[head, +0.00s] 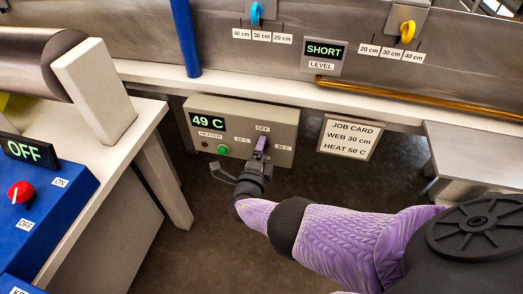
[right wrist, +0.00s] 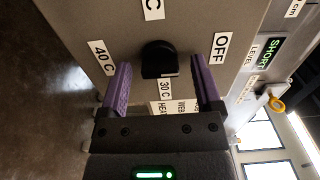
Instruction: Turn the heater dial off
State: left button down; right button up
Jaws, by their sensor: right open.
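The grey heater box (head: 285,117) hangs under the bath's edge, with a lit 49 C display (head: 208,122) and a green button (head: 223,149). Its black dial (right wrist: 160,58) shows in the right wrist view, ringed by labels including 40 C (right wrist: 102,57), 30 C (right wrist: 165,89) and OFF (right wrist: 221,45). I cannot tell which label the dial points to. My right gripper (right wrist: 160,66) is open, a purple finger on each side of the dial, with gaps visible. In the head view, my right gripper (head: 241,160) is in front of the box and the dial is hidden. My left gripper is out of view.
A job card (head: 349,138) reading HEAT 50 C hangs right of the heater box. A SHORT level display (head: 324,57) is above. A blue control box (head: 55,205) with a red knob (head: 19,192) stands at left. Floor below the heater is clear.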

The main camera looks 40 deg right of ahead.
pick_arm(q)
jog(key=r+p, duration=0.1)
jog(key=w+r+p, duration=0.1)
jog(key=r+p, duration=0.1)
pick_arm(e)
jog(key=v, duration=1)
jog(key=s+d+f+m+g+y+p, duration=0.1)
jog(key=s+f+m+g+y+p, duration=0.3)
jog(key=s+f+m, duration=0.65)
jog(key=s+d+f+m+g+y, duration=0.1)
jog(key=s+f+m+g+y, duration=0.35)
jog(key=s, duration=0.85)
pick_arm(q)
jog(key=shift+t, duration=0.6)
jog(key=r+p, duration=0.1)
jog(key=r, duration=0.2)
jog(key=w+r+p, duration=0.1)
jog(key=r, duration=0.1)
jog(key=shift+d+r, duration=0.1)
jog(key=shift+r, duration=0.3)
pick_arm(e)
jog(key=s+a+f+m+g+y, duration=0.1)
jog(key=s+m+g+y, duration=0.2)
jog(key=s+m, duration=1.5)
jog(key=m+y, duration=0.1)
jog(key=m, duration=0.7)
jog(key=shift+s+a+f+g, duration=0.2)
jog(key=shift+f+g, duration=0.1)
jog(key=shift+g, duration=0.05)
